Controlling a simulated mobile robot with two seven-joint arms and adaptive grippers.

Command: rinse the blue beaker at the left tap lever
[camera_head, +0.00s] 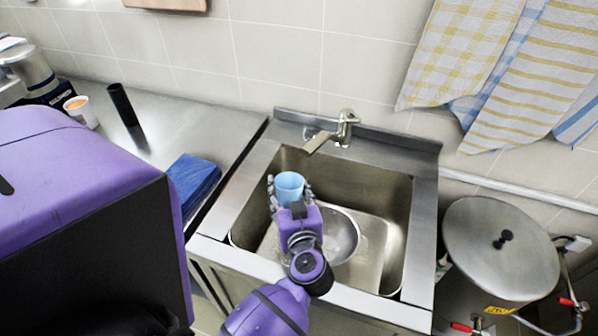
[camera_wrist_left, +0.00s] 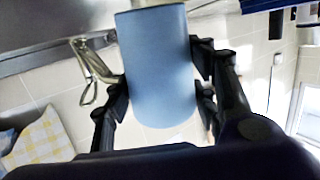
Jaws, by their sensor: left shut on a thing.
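The blue beaker (camera_head: 289,186) is in my left gripper (camera_head: 290,194), whose fingers close on it from both sides. They are over the left half of the sink (camera_head: 425,215). In the left wrist view the beaker (camera_wrist_left: 158,70) fills the middle between the fingers of my left gripper (camera_wrist_left: 160,92). The tap (camera_head: 345,125) stands at the back rim of the sink, with a flat lever or spout part (camera_head: 316,142) pointing forward and left, beyond the beaker. The tap also shows in the left wrist view (camera_wrist_left: 92,65). My right gripper is not in view.
A metal bowl (camera_head: 345,236) lies in the sink under my gripper. A lidded stockpot (camera_head: 500,248) stands to the right. A blue folded cloth (camera_head: 193,180), a dark cylinder (camera_head: 122,104) and a white cup (camera_head: 80,110) are on the left counter. Towels (camera_head: 490,60) hang at the right.

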